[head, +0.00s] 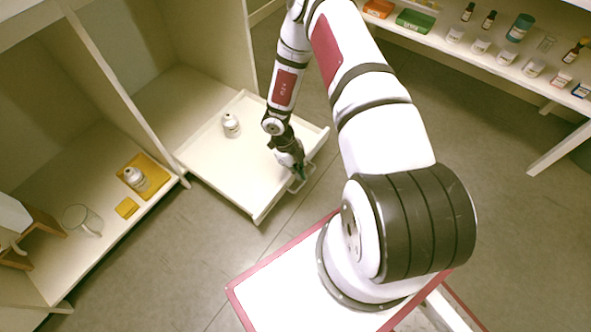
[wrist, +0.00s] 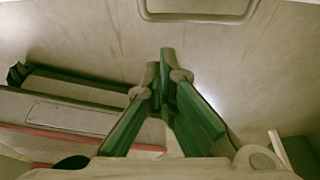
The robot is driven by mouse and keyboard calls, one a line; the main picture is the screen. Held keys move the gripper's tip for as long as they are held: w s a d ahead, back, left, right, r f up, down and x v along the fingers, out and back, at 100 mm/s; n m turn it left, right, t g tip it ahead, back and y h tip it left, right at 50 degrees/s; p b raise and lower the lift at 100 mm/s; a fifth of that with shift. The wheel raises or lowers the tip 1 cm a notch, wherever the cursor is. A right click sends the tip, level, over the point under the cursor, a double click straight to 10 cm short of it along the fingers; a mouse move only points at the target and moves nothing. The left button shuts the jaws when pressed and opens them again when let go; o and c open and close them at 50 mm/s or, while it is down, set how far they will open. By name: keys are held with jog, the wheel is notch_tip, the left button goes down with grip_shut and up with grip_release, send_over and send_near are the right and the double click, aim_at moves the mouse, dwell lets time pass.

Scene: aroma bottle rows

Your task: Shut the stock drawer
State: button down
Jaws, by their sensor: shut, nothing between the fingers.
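The stock drawer (head: 205,165) is a cream, shallow tray pulled out of the cabinet on the left in the head view. A white bottle with a grey cap (head: 231,125) stands inside it. The drawer's handle (head: 296,187) is a pale bar on its front, partly hidden by my gripper. My gripper (head: 301,172) is at the drawer's front beside the handle; I cannot tell whether it touches. In the wrist view my gripper (wrist: 166,62) has its green fingers shut and empty, with a pale handle-like loop (wrist: 198,16) beyond the tips.
The cabinet's left bay holds a bottle (head: 134,178) on a yellow tray (head: 156,171), a yellow block (head: 126,208) and a glass jug (head: 83,221). A shelf (head: 480,62) with several bottles and jars stands at upper right. Grey floor (head: 225,240) lies open around the drawer.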

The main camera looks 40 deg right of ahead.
jog(key=b, duration=0.2)
send_over(298, 188)
jog(key=s, duration=0.2)
notch_tip(298, 188, down, 6)
jog(key=r, duration=0.1)
jog(key=w, duration=0.1)
jog(key=w+b, duration=0.2)
jog(key=shift+w+a+f, duration=0.1)
jog(key=shift+w+a, duration=0.25)
jog(key=shift+w, duration=0.05)
jog(key=shift+w, duration=0.1)
